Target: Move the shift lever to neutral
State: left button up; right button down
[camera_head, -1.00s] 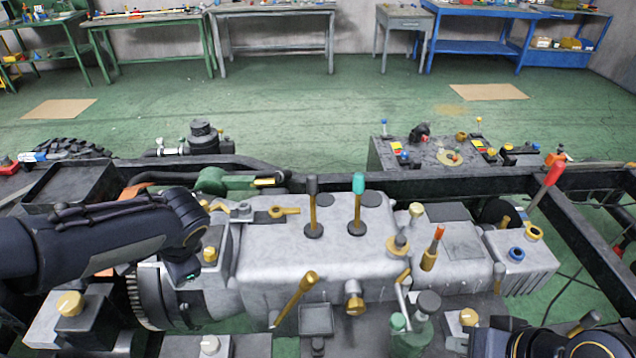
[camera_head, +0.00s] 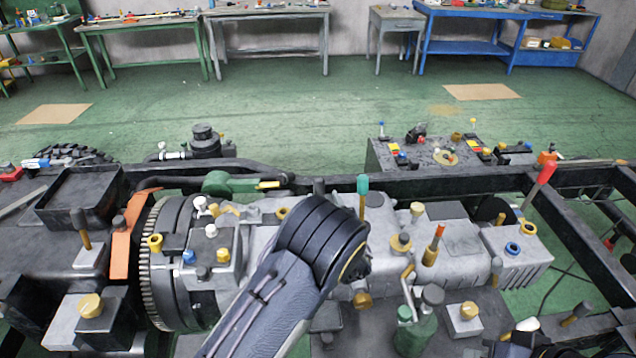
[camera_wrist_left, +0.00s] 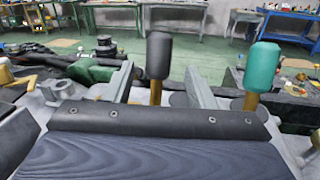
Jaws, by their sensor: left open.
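A lever with a black knob (camera_head: 319,187) stands on the grey gearbox casing (camera_head: 465,237). My left arm hides most of it in the head view. In the left wrist view the black-knobbed lever (camera_wrist_left: 158,55) stands upright between the two fingers of my left gripper (camera_wrist_left: 160,78), which is open. Whether a finger touches its stem I cannot tell. A lever with a teal knob (camera_head: 362,186) stands to its right. It also shows in the left wrist view (camera_wrist_left: 263,68), outside the right finger. Which lever is the shift lever is not marked. My right gripper is out of view.
An orange-tipped lever (camera_head: 434,245) and a longer red-handled lever (camera_head: 540,180) stand to the right. A green bottle-like part (camera_head: 413,330) is in front. A dark frame rail (camera_head: 450,184) runs behind the casing. The floor beyond is mostly clear, with workbenches along the wall.

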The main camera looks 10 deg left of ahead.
aim_at(317, 184)
pick_arm(q)
jog(key=p+x, duration=0.2)
jog(key=x, duration=0.5)
jog(key=shift+s, duration=0.1)
jog(key=shift+c, duration=0.4)
grip_shut()
